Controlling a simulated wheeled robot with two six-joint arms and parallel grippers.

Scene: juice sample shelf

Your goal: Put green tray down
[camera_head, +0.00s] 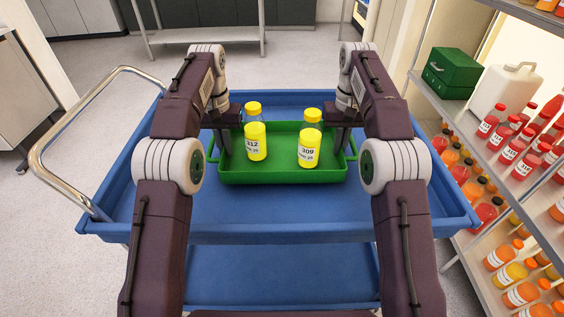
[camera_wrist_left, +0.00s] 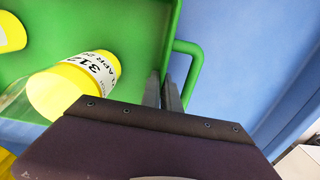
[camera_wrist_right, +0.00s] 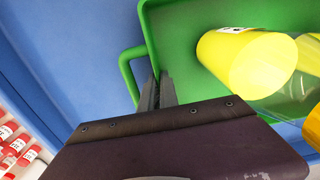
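The green tray (camera_head: 282,179) is level over the upper deck of the blue cart (camera_head: 290,213); I cannot tell whether its base touches the deck. Two bottles with yellow contents and caps stand upright in it, bottle 312 (camera_head: 256,141) on the left and bottle 309 (camera_head: 309,148) on the right. My left gripper (camera_head: 221,141) is at the tray's left end, its fingers (camera_wrist_left: 168,92) closed on the wall beside the handle. My right gripper (camera_head: 344,139) is at the right end, its fingers (camera_wrist_right: 158,92) closed on the wall there likewise.
The cart has a raised rim and a metal push handle (camera_head: 60,130) on the left. A shelf of juice bottles (camera_head: 520,165) stands close on the right, with a green box (camera_head: 452,73) and white jug (camera_head: 502,92). The deck in front of the tray is clear.

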